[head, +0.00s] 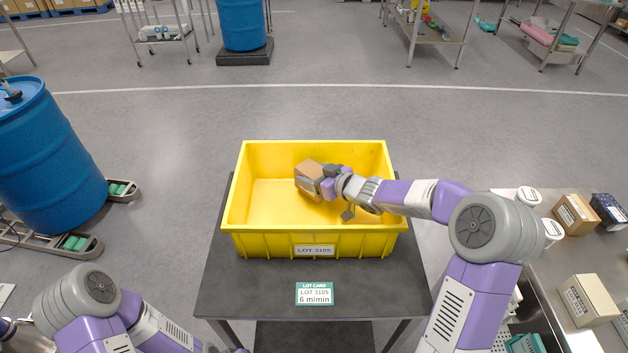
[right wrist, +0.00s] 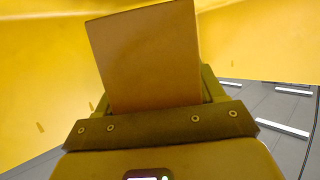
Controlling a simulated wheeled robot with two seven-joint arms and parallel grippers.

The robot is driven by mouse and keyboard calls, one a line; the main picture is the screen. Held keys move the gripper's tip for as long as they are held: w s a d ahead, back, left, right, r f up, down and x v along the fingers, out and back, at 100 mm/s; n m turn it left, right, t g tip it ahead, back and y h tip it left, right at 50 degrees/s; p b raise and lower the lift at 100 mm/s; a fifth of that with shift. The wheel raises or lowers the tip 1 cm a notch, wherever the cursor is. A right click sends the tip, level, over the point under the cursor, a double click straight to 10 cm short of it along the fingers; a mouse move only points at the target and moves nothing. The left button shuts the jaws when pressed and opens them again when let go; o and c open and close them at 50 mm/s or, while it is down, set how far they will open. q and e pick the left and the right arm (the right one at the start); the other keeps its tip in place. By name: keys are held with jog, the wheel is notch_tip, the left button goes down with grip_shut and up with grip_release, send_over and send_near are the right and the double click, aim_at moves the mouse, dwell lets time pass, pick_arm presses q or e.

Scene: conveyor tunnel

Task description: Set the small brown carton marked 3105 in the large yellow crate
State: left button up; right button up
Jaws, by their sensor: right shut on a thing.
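The small brown carton (head: 309,171) is between the fingers of my right gripper (head: 324,186), inside the outline of the large yellow crate (head: 260,239) in the head view. The carton looks tilted. It also fills the middle of the right wrist view (right wrist: 150,55), with yellow crate wall (right wrist: 45,80) around it. My right gripper is shut on it. I cannot tell whether the carton touches the crate floor. The carton's marking cannot be read. The crate's front label reads LOT 3105. My left arm is at the bottom left; its gripper is not clearly in view.
The crate stands on a dark table (head: 225,285) with a lot card (head: 314,294) in front. At the right, a bench (head: 545,285) holds other cartons (head: 588,300) and white-topped containers. A blue drum (head: 45,155) stands at the left. The floor behind the crate is clear.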

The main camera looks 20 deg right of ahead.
jog(key=shift+r, duration=0.15)
jog(key=shift+f, duration=0.65)
jog(key=o, duration=1.5)
jog(key=shift+r, duration=0.35)
jog(key=shift+r+p, duration=0.3)
jog(key=shift+r, duration=0.25)
jog(key=v, duration=0.2)
jog(key=p+v, duration=0.1)
jog(key=v, duration=0.2)
jog(key=p+v, duration=0.1)
jog(key=v, duration=0.1)
jog(key=shift+s+f, duration=0.2)
jog(key=shift+s, duration=0.1)
